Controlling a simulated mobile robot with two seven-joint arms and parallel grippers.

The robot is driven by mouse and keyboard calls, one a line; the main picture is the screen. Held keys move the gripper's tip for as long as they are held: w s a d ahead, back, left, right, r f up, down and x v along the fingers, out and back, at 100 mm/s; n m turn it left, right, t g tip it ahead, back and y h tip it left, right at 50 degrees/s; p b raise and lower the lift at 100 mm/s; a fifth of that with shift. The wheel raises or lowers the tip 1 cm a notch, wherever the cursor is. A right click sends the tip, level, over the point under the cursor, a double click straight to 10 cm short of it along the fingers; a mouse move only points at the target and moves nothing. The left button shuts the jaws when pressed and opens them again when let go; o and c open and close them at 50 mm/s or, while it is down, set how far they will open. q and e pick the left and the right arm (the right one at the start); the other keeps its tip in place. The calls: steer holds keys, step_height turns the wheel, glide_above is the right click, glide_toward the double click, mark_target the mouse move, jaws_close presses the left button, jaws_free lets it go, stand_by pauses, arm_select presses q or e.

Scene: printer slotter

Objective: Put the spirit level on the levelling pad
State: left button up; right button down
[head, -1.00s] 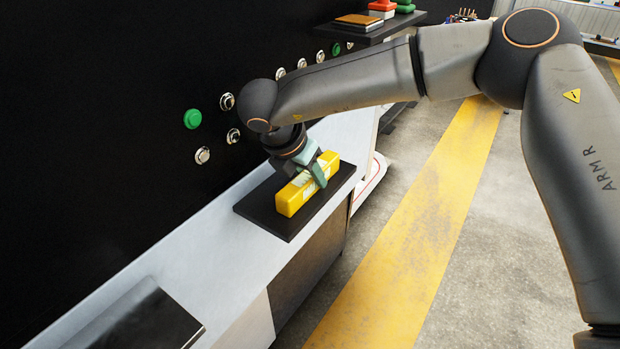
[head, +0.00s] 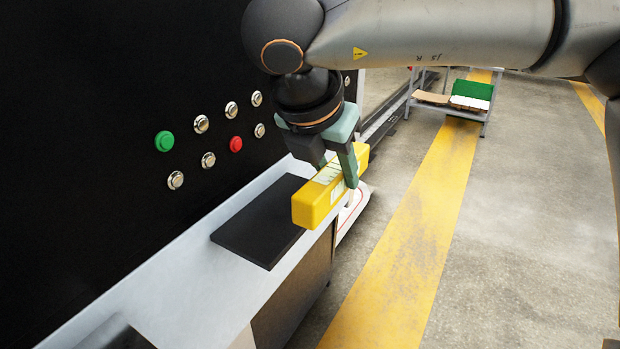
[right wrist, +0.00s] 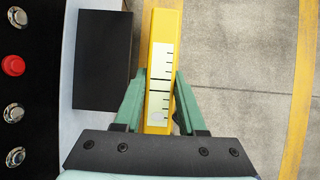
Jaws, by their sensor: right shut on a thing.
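The spirit level (head: 312,206) is a yellow bar with a white ruled label. My right gripper (head: 335,172) is shut on it around its middle and holds it in the air. In the right wrist view the level (right wrist: 162,40) lies between the two green fingers (right wrist: 160,100). The levelling pad appears to be the flat black slab (head: 255,225) on the pale ledge. It is bare, and in the right wrist view the pad (right wrist: 102,60) is left of the level, with a gap between. My left gripper is not in view.
The pale ledge (head: 190,285) runs along a black panel with a green button (head: 164,141), a red button (head: 236,144) and several silver ones. Open floor with a yellow stripe (head: 420,210) lies to the right. A low shelf (head: 450,103) stands farther back.

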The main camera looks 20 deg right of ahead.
steer(key=s+d+r+b, duration=0.1)
steer(key=s+d+r, duration=0.3)
steer(key=s+d, duration=0.4)
steer(key=shift+s+d, duration=0.3)
steer(key=shift+s, duration=1.95)
steer(key=shift+w+a, duration=0.1)
